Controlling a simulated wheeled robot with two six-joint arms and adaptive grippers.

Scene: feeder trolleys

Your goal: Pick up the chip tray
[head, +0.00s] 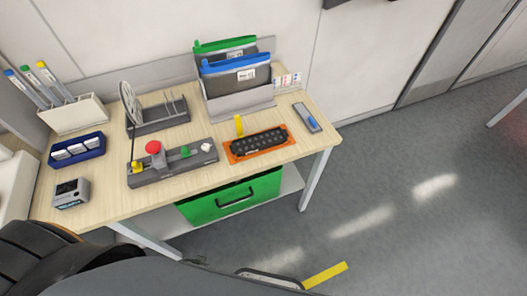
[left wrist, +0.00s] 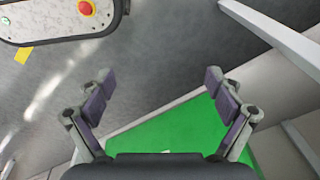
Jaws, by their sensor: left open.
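A black tray with rows of round pockets (head: 259,143), which looks like the chip tray, lies on an orange mat (head: 287,149) near the front right of the wooden table (head: 100,205). My left gripper (left wrist: 158,80) is open and empty in the left wrist view. Its two fingers stand wide apart over the grey floor, near a green box. The tray does not show in that view. The head view shows neither gripper.
The green box (head: 232,204) sits below the tabletop and also shows in the left wrist view (left wrist: 165,130). A control box with a red button (head: 172,165) stands left of the tray. Folders (head: 235,78) stand behind it. Floor to the right is clear.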

